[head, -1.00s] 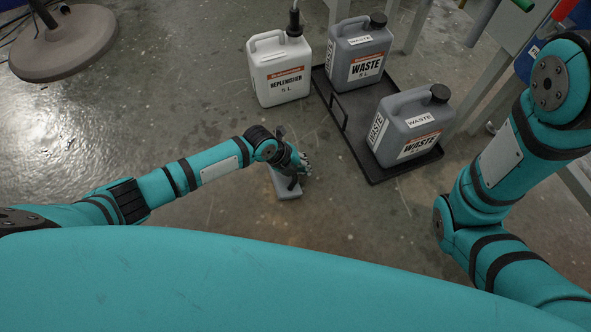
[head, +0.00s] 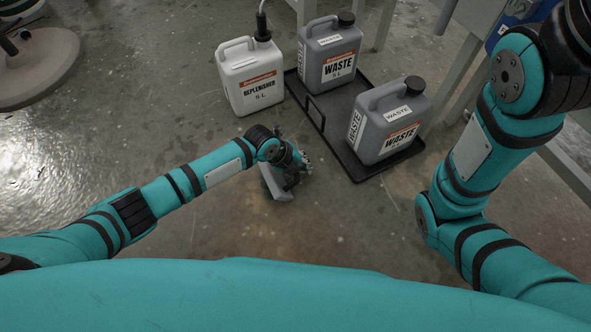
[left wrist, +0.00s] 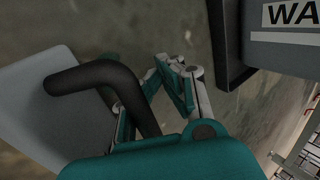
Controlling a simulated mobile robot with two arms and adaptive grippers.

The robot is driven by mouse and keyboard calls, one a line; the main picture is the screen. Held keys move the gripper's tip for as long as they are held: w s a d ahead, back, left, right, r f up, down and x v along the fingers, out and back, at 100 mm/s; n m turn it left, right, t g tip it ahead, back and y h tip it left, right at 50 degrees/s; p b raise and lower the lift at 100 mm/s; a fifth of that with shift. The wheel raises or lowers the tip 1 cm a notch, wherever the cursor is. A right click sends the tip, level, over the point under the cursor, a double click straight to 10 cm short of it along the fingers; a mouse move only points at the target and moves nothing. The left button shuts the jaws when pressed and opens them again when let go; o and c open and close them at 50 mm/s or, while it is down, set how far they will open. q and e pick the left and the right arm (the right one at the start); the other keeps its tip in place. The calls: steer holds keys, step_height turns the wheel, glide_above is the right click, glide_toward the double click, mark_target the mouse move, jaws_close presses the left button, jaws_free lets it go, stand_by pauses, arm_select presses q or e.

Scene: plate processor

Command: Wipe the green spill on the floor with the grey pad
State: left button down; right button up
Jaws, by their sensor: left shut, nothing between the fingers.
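The grey pad (head: 272,184) is on or just above the floor in the middle of the head view, partly hidden by my left gripper (head: 299,166). It looks tilted there. In the left wrist view the pad's pale grey plate (left wrist: 35,110) fills the left side, with its thick black handle (left wrist: 95,75) arching beside my fingers (left wrist: 178,85). My left gripper is shut with nothing between its fingers, close beside the handle; I cannot tell whether they touch. I cannot make out a green spill. My right gripper is not in view.
A black tray (head: 342,150) with two grey waste canisters (head: 330,55) (head: 388,122) stands just right of and beyond my left gripper. A white replenisher canister (head: 252,78) stands left of the tray. A round stand base (head: 38,68) is far left. Floor between is clear.

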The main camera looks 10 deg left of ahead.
mark_target(289, 181)
arm_select(q)
steer(key=shift+w+d+f, duration=0.1)
steer(key=shift+d+f, duration=0.05)
steer(key=shift+d, duration=0.05)
steer(key=shift+a, duration=0.1)
steer(key=shift+s+a+p, duration=0.5)
steer(key=shift+s+a, duration=0.05)
steer(key=shift+a, duration=0.2)
steer(key=shift+s+a+f+p, duration=0.1)
steer(key=shift+s+a+p, duration=0.25)
steer(key=shift+a, duration=0.25)
steer(key=shift+s+a+f+p, duration=0.1)
steer(key=shift+s+a+p, duration=0.1)
steer(key=shift+s+a, duration=0.3)
steer(key=shift+s+a+f+p, duration=0.1)
steer(key=shift+s+a+p, duration=0.1)
steer(key=shift+s+a, duration=0.35)
steer(key=shift+s+a+f+p, duration=0.15)
steer(key=shift+s+a, duration=0.15)
steer(key=shift+a, duration=0.4)
steer(key=shift+s+a+r+p, duration=0.1)
steer(key=shift+s+a+p, duration=0.1)
steer(key=shift+s+a, duration=0.35)
steer(key=shift+w+a, duration=0.1)
steer(key=shift+w, duration=0.05)
